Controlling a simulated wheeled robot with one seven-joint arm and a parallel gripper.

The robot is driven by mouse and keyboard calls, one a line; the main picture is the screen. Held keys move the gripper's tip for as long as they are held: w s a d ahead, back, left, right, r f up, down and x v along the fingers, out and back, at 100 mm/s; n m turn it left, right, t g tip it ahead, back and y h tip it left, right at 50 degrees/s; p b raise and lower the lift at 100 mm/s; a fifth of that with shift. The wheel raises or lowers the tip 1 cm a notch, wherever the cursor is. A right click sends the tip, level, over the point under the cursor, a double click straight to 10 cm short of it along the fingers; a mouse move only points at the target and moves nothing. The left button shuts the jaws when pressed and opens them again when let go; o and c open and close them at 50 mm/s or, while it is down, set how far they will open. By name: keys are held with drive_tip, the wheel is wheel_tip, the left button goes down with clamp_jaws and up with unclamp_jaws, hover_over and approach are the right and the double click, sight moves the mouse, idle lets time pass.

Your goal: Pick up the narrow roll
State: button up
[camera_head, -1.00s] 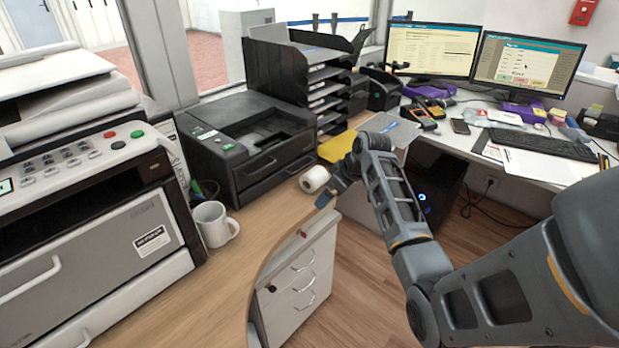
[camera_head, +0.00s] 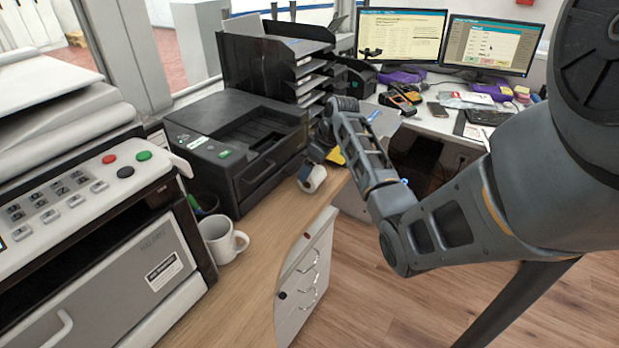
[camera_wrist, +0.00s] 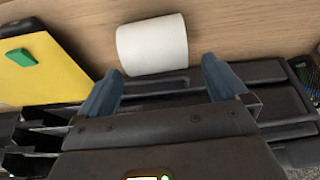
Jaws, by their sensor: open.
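The narrow roll (camera_head: 312,178) is a small white paper roll on the wooden counter, beside the black printer. It lies on its side, its round end with a dark core hole facing the head camera. In the wrist view the roll (camera_wrist: 152,45) lies just beyond and between the fingertips. My gripper (camera_wrist: 160,72) is open and empty, with its two blue-grey fingers apart. In the head view my gripper (camera_head: 318,155) is at the roll's upper side, partly hidden by my arm. I cannot tell whether the fingers touch the roll.
A black printer (camera_head: 240,140) and stacked paper trays (camera_head: 300,70) stand behind the roll. A yellow pad (camera_wrist: 45,68) with a green item lies close by. A white mug (camera_head: 222,240) stands on the counter. A drawer unit (camera_head: 308,270) is at the counter's edge.

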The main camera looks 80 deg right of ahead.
drive_tip(key=x, duration=0.3)
drive_tip(key=s+x, duration=0.1)
drive_tip(key=x, duration=0.1)
drive_tip(key=shift+f, duration=0.2)
drive_tip(key=c, duration=1)
drive_tip(key=shift+r, duration=0.1)
